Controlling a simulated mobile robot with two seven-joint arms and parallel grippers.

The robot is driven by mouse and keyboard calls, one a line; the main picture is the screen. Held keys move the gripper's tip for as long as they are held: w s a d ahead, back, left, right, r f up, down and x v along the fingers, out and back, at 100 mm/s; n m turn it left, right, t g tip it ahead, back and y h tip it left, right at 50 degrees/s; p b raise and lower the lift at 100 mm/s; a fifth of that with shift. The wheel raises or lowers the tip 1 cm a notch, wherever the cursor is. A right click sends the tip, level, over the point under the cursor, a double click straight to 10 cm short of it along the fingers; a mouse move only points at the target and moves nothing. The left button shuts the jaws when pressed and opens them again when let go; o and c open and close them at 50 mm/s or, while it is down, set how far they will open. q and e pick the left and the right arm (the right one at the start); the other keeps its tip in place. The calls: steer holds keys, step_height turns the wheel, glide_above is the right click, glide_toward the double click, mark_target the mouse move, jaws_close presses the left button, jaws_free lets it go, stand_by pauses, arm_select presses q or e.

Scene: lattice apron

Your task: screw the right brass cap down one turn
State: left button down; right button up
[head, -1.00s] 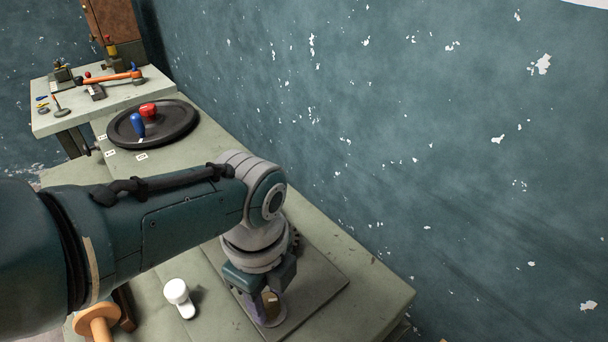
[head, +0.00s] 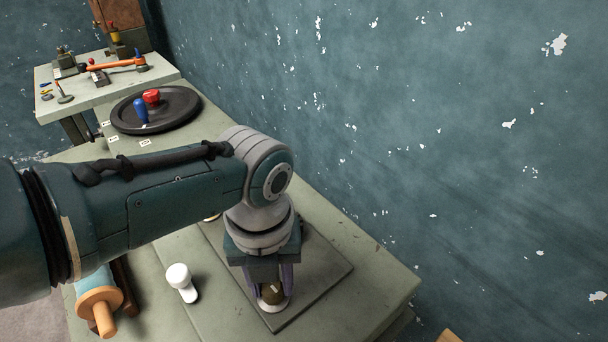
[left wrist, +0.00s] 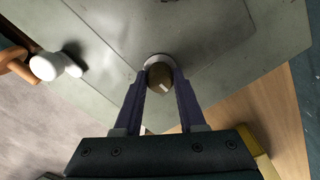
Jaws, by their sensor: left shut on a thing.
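The brass cap (head: 271,292) sits on a pale round base on the grey plate at the near end of the bench. It has a light mark on its top. In the left wrist view the cap (left wrist: 160,76) is between the two purple fingers. My left gripper (head: 273,287) points down and is shut on the cap; it also shows in the left wrist view (left wrist: 160,86). A small brass-coloured edge (head: 212,218) shows beside my left arm, mostly hidden; I cannot tell what it is. My right gripper is not in view.
A white round-headed piece (head: 180,278) stands left of the plate (head: 325,278). A wooden-handled thing (head: 98,300) is at the bench's left edge. A black round tray (head: 187,110) holds a blue and a red piece. The peeling wall runs along the right.

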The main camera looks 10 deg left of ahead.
mark_target(272, 286)
arm_select(q)
steer(key=m+b, duration=0.1)
steer(key=m, duration=0.3)
steer(key=shift+f+m, duration=0.1)
steer(key=shift+m, duration=0.2)
steer(key=m+b, duration=0.1)
steer(key=m, duration=0.1)
steer(key=shift+f+m+b, duration=0.15)
steer(key=shift+m+b, duration=0.15)
steer(key=shift+m, duration=0.1)
steer(key=m+b, duration=0.5)
steer(key=b, duration=0.3)
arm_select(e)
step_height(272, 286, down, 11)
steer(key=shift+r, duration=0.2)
arm_select(q)
steer(key=shift+m+b, duration=0.3)
steer(key=shift+b, duration=0.3)
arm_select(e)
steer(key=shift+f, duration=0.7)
arm_select(q)
steer(key=shift+r, duration=0.25)
steer(key=shift+d, duration=0.1)
steer(key=shift+c, duration=2.4)
jaws_free()
step_height(272, 286, up, 10)
steer(key=shift+p, duration=0.35)
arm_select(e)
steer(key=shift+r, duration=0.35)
